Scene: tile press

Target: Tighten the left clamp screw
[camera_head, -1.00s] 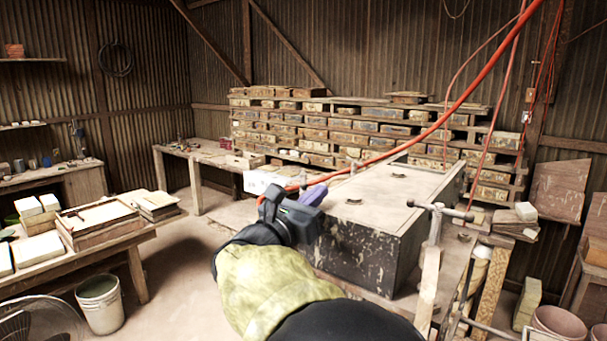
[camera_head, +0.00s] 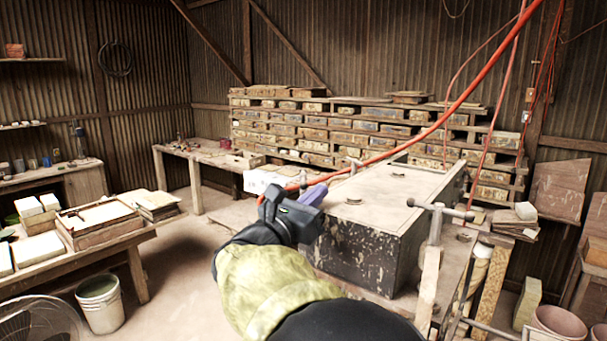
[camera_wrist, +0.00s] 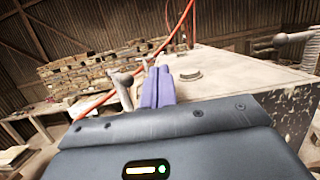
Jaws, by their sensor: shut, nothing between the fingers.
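A grey metal clamp with a screw handle (camera_wrist: 122,82) stands just left of my fingers in the wrist view, at the left side of the dark press box. In the head view a small clamp handle (camera_head: 354,163) shows over the far edge of the box. My gripper (camera_head: 315,192) is shut, its purple fingers together and empty; they also show in the wrist view (camera_wrist: 160,82). The fingers are beside the left clamp in the picture; I cannot tell whether they touch it. A second clamp (camera_head: 437,212) with a crossbar stands at the box's near right corner, apart from my gripper.
The paint-chipped press box (camera_head: 395,190) fills the bench ahead, with a round fitting on its pale top. A red hose (camera_head: 455,108) crosses above it. Stacked tile moulds (camera_head: 340,130) stand behind. A table with tiles (camera_head: 100,225) and a bucket (camera_head: 100,303) stand at left.

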